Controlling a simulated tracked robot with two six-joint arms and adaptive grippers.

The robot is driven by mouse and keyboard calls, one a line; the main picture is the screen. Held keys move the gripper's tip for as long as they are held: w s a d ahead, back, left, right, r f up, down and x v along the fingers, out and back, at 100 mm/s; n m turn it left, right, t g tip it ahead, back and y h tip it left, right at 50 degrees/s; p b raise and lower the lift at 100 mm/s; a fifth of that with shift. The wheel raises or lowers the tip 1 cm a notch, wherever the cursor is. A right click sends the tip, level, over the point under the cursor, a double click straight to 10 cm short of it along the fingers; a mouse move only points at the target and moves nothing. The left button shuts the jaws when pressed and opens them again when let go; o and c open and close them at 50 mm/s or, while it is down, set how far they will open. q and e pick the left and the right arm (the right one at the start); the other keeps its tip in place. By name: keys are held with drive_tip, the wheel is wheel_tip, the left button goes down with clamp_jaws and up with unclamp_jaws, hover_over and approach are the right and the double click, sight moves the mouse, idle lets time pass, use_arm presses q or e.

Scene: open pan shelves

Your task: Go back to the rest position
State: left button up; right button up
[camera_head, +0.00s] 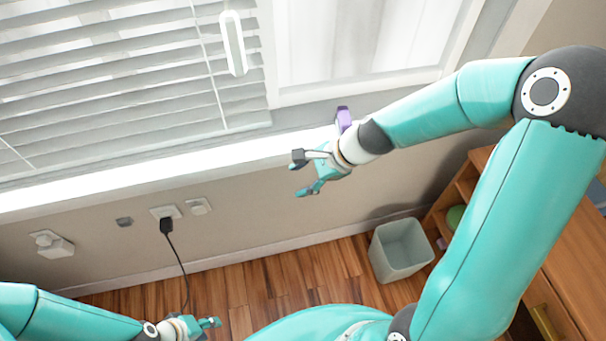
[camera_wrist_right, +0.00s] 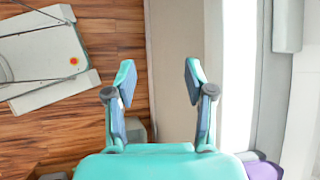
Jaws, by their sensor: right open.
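My right gripper (camera_head: 302,175) is raised in front of the wall, just below the window sill, with its arm reaching in from the right. Its two fingers are spread apart. The right wrist view shows the same gripper (camera_wrist_right: 160,82) open, with nothing between the fingers. My left gripper (camera_head: 208,327) is low at the bottom edge of the head view, over the wooden floor. Only a small part of its fingers shows, so I cannot tell whether it is open.
A window with blinds (camera_head: 120,80) and a bright sill (camera_head: 150,177) run along the wall. A black plug (camera_head: 167,226) with a cord hangs below. A grey bin (camera_head: 401,250) stands beside a wooden shelf unit (camera_head: 565,262). The wooden floor (camera_head: 270,285) left of the bin is clear.

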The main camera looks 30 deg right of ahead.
idle(0.4)
drive_tip(key=s+a+f+n+g, duration=0.1)
drive_tip(key=s+a+f+n, duration=0.2)
drive_tip(key=f+n, duration=0.3)
drive_tip(key=s+a+f+n+g+h, duration=0.1)
drive_tip(key=s+a+f+n+g, duration=0.1)
drive_tip(key=s+f+n, duration=0.4)
drive_tip(key=s+a+f+n+g, duration=0.1)
drive_tip(key=s+a+f+n, duration=0.3)
drive_tip(key=f, duration=0.6)
drive_tip(key=shift+s+a+f+n, duration=0.2)
drive_tip(key=shift+a+n, duration=0.35)
drive_tip(key=shift+n, duration=0.55)
